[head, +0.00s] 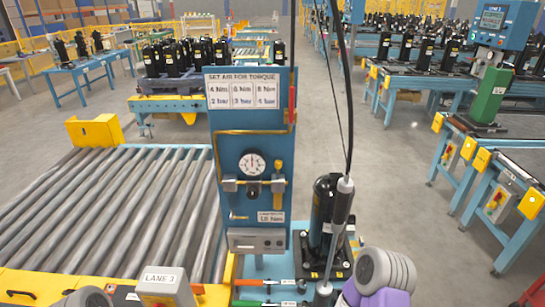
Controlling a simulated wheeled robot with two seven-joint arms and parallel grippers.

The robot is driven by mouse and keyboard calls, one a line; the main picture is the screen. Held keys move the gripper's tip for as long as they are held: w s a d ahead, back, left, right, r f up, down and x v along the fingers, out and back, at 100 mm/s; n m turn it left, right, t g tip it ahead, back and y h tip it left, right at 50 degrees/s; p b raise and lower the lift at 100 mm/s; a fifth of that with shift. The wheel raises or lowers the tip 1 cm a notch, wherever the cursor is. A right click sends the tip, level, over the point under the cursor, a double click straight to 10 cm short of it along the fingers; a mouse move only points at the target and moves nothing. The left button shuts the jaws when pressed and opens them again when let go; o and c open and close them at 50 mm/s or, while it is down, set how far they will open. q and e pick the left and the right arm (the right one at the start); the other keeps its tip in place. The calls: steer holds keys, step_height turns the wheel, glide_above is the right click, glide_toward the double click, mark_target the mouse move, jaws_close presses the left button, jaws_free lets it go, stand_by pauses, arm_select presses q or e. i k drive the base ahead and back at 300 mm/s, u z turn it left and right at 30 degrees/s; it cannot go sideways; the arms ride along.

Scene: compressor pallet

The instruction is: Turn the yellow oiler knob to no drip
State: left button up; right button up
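The yellow oiler knob (279,165) is a small upright yellow piece on top of the right-hand unit of the air line on the blue panel (227,125). The oiler body (278,185) hangs below it, just right of the round pressure gauge (252,164). The knob is too small to read its setting. Nothing touches it. Grey and purple parts of my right arm show at the bottom right, and a grey part of my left arm shows at the bottom left. No gripper fingers can be seen.
A torque sign (246,88) tops the panel. A black compressor (322,215) stands to its right, with a hanging tool (338,215) and its cable in front. A roller conveyor (100,210) lies left. Red- and green-handled tools lie below. The air before the panel's gauge is clear.

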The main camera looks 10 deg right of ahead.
mark_target(278, 162)
steer(key=i, duration=0.45)
steer(key=z, duration=0.75)
